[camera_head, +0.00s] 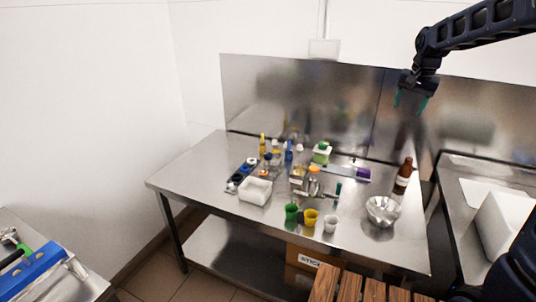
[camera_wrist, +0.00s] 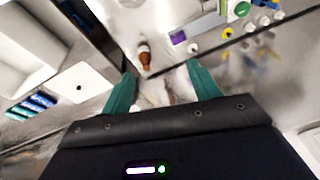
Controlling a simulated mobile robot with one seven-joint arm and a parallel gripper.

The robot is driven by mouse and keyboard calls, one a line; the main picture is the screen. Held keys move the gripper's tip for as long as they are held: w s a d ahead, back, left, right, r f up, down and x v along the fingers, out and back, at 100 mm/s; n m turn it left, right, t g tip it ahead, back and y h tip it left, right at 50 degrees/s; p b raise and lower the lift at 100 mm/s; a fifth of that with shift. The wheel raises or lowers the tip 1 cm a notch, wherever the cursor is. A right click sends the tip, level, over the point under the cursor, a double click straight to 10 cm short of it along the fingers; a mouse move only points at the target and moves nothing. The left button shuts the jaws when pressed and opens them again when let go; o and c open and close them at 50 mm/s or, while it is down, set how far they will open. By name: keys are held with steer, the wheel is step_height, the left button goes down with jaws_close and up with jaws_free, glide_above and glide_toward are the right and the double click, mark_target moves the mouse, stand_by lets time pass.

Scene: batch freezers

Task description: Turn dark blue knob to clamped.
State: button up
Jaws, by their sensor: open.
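My gripper (camera_head: 410,101) is raised high at the upper right of the head view, in front of the steel back panel and well above the table. Its two teal fingers are spread apart with nothing between them; they also show in the wrist view (camera_wrist: 160,72). I cannot pick out a dark blue knob for certain at this size. A small metal fixture (camera_head: 312,184) with a dark teal upright part (camera_head: 338,187) stands mid-table. Small blue items (camera_head: 289,156) stand among bottles at the table's left rear. My gripper touches none of these.
The steel table (camera_head: 395,252) holds a white tub (camera_head: 255,191), green (camera_head: 291,212) and yellow (camera_head: 311,218) cups, a metal bowl (camera_head: 383,211) and a brown bottle (camera_head: 404,172). A blue case (camera_head: 38,272) lies at lower left. A wooden slatted top (camera_head: 347,287) is in front.

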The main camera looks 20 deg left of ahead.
steer(key=w+a+f, duration=0.2)
steer(key=w+a, duration=0.2)
steer(key=a, duration=0.3)
steer(key=w+a+f, duration=0.3)
steer(key=a, duration=0.5)
steer(key=t+h, duration=0.2)
glide_toward(268, 154)
steer(key=shift+m, duration=0.4)
steer(key=x, duration=0.9)
steer(key=shift+d+r, duration=0.1)
steer(key=shift+c, duration=0.2)
steer(key=c, duration=0.9)
